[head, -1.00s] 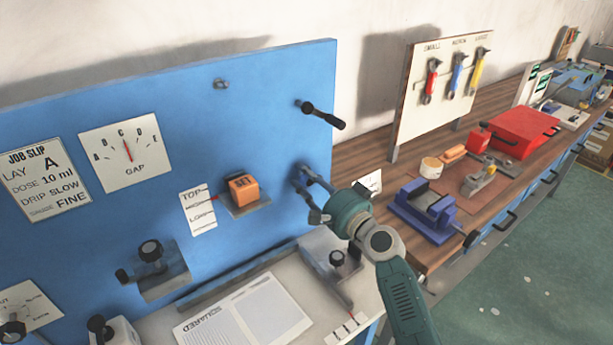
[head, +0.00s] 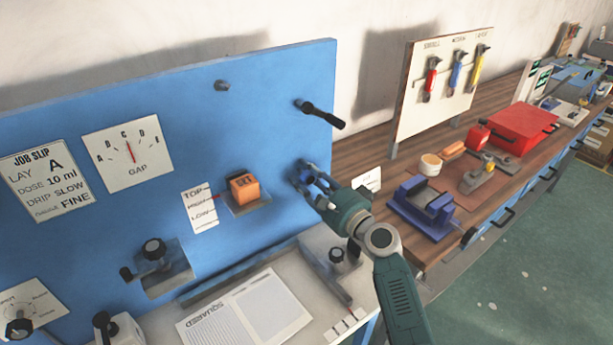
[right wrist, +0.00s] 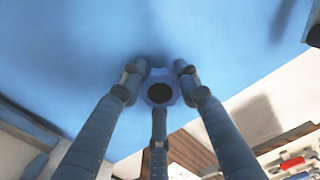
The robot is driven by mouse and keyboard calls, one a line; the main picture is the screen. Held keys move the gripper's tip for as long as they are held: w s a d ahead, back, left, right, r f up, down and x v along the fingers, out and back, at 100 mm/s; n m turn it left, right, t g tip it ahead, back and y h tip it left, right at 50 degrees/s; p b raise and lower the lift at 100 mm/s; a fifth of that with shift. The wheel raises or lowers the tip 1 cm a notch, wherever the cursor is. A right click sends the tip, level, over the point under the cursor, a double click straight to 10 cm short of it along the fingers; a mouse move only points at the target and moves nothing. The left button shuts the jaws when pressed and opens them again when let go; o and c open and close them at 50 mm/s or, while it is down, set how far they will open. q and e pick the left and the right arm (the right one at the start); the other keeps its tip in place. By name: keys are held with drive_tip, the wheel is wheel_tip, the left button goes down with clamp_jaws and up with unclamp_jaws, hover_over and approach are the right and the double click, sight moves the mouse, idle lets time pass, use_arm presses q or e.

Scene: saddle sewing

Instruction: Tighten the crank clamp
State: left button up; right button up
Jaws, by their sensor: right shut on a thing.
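My right gripper (head: 312,182) is at the right part of the blue upright panel (head: 110,125). In the right wrist view its three fingers (right wrist: 158,90) are closed around a blue round knob with a dark centre (right wrist: 159,93). Much of the knob is hidden by the fingers in the head view. A black crank handle (head: 322,116) sticks out of the panel above the gripper, apart from it. A grey block with a black knob and a side handle (head: 157,262) is at the lower left of the panel. I cannot tell which fitting is the crank clamp. My left gripper is not in view.
An orange block (head: 243,187) sits on a small panel shelf left of the gripper. A dial card (head: 126,160) and job slip are farther left. Below is a white worktop with a paper sheet (head: 245,310). A blue vise (head: 410,222) stands on the wooden bench to the right.

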drive_tip(key=shift+s+f, duration=0.1)
drive_tip(key=shift+f, duration=0.15)
drive_tip(key=o, duration=1.2)
drive_tip(key=shift+r, duration=0.15)
drive_tip(key=v, duration=1.2)
